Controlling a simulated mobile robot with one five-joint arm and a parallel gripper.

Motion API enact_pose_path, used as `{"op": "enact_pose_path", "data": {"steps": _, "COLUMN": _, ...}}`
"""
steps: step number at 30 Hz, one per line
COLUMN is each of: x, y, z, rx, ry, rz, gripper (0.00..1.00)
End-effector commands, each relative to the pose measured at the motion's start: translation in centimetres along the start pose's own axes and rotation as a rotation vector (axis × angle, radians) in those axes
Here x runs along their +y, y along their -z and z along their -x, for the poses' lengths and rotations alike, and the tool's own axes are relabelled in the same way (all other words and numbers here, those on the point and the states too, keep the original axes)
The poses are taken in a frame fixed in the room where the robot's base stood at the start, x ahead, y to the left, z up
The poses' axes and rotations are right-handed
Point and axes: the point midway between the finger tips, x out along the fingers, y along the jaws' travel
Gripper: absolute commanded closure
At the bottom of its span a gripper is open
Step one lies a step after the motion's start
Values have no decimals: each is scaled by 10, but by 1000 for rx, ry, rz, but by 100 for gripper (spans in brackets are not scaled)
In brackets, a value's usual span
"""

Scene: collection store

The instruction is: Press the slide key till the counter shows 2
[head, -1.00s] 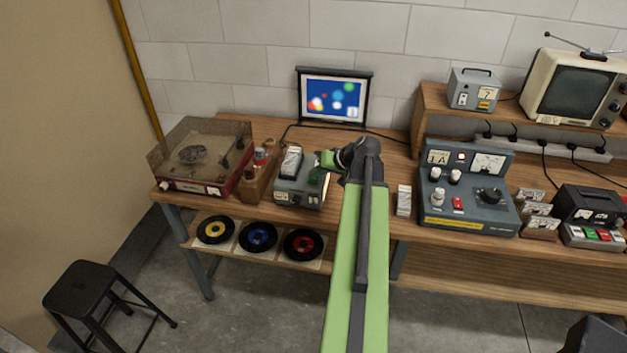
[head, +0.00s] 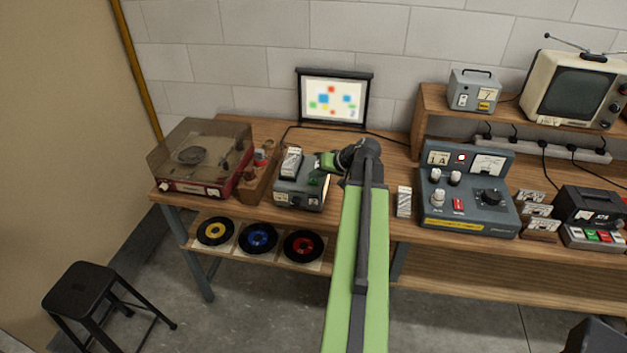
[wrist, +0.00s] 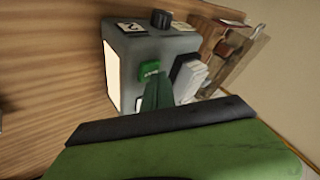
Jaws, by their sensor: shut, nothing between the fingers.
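The grey slide projector (head: 300,194) stands on the wooden bench, below and in front of the lit screen (head: 334,100). In the wrist view the projector (wrist: 165,47) shows its bright green key (wrist: 149,68), a black knob, and two small white plates. My gripper (head: 325,164) is shut and empty. In the wrist view its dark green fingers (wrist: 158,88) are at the key and partly cover it; I cannot tell whether they touch. The screen shows coloured squares on white.
A white slide tray (head: 291,161) stands on the projector's left. Left of it are a wooden rack (head: 257,178) and a record player (head: 198,158). A grey control unit (head: 466,195) stands to the right, beyond a small white stack (head: 404,202).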

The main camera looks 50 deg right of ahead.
Motion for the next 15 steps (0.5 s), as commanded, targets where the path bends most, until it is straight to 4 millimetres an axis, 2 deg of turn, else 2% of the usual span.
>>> {"op": "enact_pose_path", "data": {"steps": 5, "x": -7, "y": 7, "z": 9, "rx": 0, "ry": 0, "rz": 0, "gripper": 100}}
{"op": "enact_pose_path", "data": {"steps": 15, "x": -7, "y": 7, "z": 9, "rx": 0, "ry": 0, "rz": 0, "gripper": 100}}
